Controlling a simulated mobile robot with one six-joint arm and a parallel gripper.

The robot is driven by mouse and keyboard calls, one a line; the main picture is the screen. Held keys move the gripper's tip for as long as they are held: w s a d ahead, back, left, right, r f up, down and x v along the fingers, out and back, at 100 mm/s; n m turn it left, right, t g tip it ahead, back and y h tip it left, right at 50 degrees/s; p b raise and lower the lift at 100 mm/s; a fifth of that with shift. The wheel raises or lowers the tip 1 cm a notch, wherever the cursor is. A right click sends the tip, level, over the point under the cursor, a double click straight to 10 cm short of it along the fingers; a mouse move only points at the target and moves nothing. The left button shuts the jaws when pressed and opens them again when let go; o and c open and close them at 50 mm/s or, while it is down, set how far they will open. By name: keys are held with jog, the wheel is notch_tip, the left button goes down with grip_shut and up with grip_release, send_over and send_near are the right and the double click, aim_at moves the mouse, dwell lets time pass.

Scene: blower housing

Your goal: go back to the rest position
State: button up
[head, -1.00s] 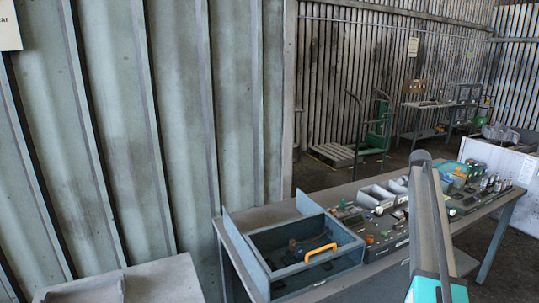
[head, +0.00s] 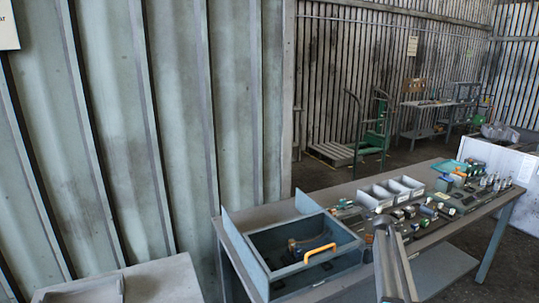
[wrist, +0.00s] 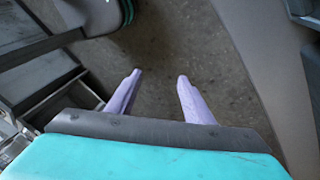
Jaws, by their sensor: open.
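My gripper (wrist: 158,78) shows in the wrist view with its two pale purple fingers apart. Nothing is between them, and grey floor (wrist: 158,50) lies beyond. In the head view my grey arm link rises from the bottom edge in front of the workbench (head: 445,225). The gripper's fingers cannot be made out in that view.
The bench carries a blue-grey open box (head: 285,257) with an orange handle (head: 320,252), white bins (head: 392,191) and several small parts. A pale table (head: 150,280) stands at lower left. A green cart (head: 378,130) stands behind. Floor shows right of the bench.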

jog(key=s+a+f+n, duration=0.5)
jog(key=s+a+f, duration=0.25)
jog(key=f, duration=0.25)
jog(key=s+a+f+n, duration=0.5)
jog(key=s+a+f, duration=0.25)
jog(key=f, duration=0.25)
jog(key=s+a+f+n+y, duration=0.1)
jog(key=s+a+f+n, duration=0.3)
jog(key=s, duration=0.5)
jog(key=s+a+f+n+g, duration=0.1)
jog(key=s+a+f+n, duration=0.25)
jog(key=s, duration=0.55)
jog(key=s+a+f+n+y, duration=0.1)
jog(key=s+a+f+n, duration=0.25)
jog(key=s, duration=0.55)
notch_tip(320, 180, down, 8)
jog(key=n+b, duration=0.1)
jog(key=b, duration=0.8)
jog(key=shift+s+f+g, duration=0.2)
jog(key=shift+s+g, duration=0.1)
jog(key=c, duration=0.4)
